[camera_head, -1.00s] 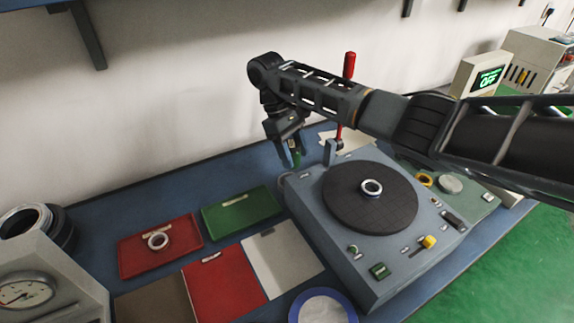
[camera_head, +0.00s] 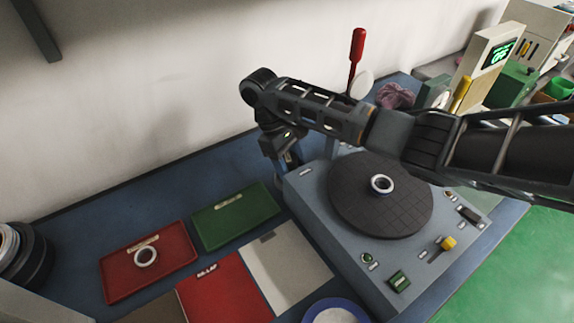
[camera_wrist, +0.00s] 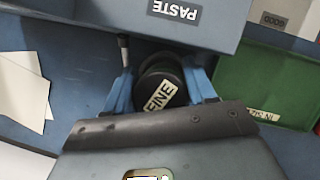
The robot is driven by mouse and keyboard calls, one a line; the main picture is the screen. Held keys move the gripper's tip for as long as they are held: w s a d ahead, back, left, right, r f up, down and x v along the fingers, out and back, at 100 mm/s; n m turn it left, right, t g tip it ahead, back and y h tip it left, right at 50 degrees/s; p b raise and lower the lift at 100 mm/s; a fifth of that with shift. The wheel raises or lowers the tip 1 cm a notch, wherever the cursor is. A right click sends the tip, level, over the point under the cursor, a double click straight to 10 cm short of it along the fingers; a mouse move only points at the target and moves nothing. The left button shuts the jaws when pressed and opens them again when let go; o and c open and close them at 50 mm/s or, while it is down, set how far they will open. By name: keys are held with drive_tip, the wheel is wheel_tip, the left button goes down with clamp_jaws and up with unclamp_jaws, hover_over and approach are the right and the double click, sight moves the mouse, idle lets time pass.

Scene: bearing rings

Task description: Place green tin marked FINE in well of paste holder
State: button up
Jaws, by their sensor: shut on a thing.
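The dark green tin marked FINE (camera_wrist: 165,94) sits between the blue fingers of my gripper (camera_wrist: 160,92) in the wrist view, its label facing the camera. My gripper is shut on it. In the head view, my gripper (camera_head: 290,160) is low at the back left corner of the grey machine, and the tin cannot be made out there. A label reading PASTE (camera_wrist: 174,11) is on a blue-grey body just beyond the tin in the wrist view. The well of the paste holder does not show clearly in either view.
The grey machine (camera_head: 315,205) carries a dark round plate (camera_head: 350,205) with a ring (camera_head: 381,184) on it. A green tray (camera_head: 235,216) is empty; a red tray (camera_head: 120,283) holds a ring (camera_head: 146,257). A red-handled tool (camera_head: 357,48) stands behind my arm.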

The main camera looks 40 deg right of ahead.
drive_tip(key=shift+f, duration=0.7)
drive_tip(key=shift+r, duration=0.15)
drive_tip(key=o, duration=1)
